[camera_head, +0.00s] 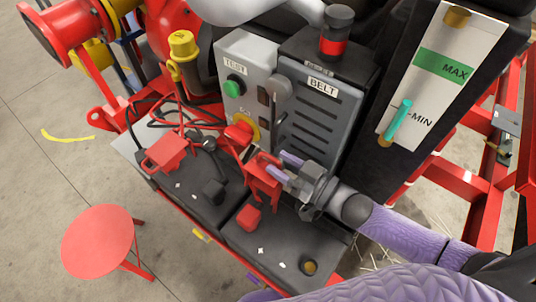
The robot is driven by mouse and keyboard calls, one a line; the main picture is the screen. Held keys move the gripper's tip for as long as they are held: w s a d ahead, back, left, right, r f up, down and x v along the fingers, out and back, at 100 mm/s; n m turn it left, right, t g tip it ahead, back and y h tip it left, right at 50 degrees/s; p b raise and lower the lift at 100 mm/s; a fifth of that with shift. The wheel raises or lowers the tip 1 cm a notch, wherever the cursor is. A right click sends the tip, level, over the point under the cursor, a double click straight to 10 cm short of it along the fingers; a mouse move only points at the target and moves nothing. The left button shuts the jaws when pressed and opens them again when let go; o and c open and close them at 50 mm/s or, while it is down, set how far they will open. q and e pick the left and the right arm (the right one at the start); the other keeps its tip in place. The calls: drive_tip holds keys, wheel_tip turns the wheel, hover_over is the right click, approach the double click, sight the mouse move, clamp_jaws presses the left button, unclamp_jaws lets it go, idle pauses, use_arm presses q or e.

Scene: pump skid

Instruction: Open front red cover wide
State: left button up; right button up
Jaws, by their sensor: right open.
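A red cover (264,182) stands raised and tilted over the dark battery box (285,235) nearest me. My right gripper (284,165) comes in from the right, its two purple fingertips apart, close against the right side of this cover. I cannot tell whether they touch it. A small red block (248,217) sits on the battery box just below the cover. Another red cover (165,152) stands over the battery box farther left. My left gripper is not in view.
Behind stands a grey control box (240,65) with a green button and a red knob. The vented BELT guard (312,115) is right behind my gripper. Black cables (150,112) loop at left. A red stool (97,242) stands on open floor.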

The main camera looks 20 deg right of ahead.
sight(271, 156)
drive_tip(key=shift+x, duration=1.55)
clamp_jaws()
